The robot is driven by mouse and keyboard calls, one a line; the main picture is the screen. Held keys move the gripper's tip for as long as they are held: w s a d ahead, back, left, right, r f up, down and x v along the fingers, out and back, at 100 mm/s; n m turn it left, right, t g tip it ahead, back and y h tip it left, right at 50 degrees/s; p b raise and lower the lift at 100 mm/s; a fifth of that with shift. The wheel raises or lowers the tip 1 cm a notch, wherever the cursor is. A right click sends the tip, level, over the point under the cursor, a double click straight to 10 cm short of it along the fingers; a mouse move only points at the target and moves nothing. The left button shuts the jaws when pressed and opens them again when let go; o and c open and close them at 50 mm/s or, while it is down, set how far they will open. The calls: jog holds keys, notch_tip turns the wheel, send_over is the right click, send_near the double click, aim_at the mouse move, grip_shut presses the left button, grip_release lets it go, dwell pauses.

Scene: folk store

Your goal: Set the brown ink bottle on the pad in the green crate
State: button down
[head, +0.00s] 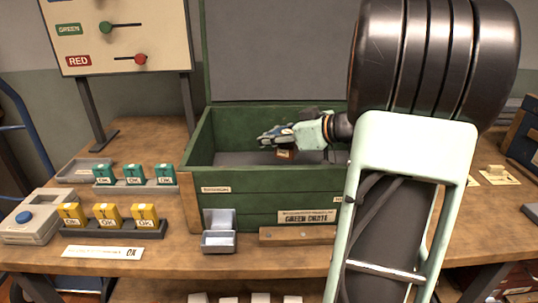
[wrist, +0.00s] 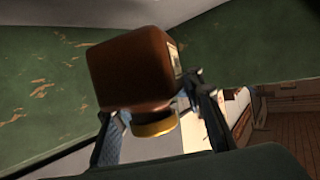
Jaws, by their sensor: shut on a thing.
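The brown ink bottle (wrist: 132,72) is between the fingers of my gripper (wrist: 160,128) in the wrist view, with a yellow-gold band (wrist: 154,126) at its end near the gripper. My gripper is shut on it. In the head view my gripper (head: 268,138) is inside the green crate (head: 250,188), and a small part of the brown bottle (head: 285,154) shows below it. The crate is open, with its lid raised at the back. The grey crate floor (head: 232,159) shows in part. I cannot tell whether the bottle touches it.
A small grey tray (head: 219,240) stands before the crate. Teal boxes (head: 134,174) and yellow boxes (head: 107,215) stand in racks to the left, near a device with a blue button (head: 25,217). A sign board (head: 118,35) stands behind. My arm hides the crate's right side.

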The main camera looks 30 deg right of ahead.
aim_at(296, 148)
notch_tip(296, 148, down, 4)
jog(key=shift+f+b, duration=0.15)
jog(key=shift+b, duration=0.15)
jog(key=shift+f, duration=0.1)
jog(key=c, duration=1.2)
grip_release()
jog(key=shift+r, duration=0.25)
jog(key=v, duration=0.7)
jog(key=shift+s+d+p, duration=0.1)
jog(key=shift+s+p, duration=0.1)
jog(key=shift+p, duration=0.15)
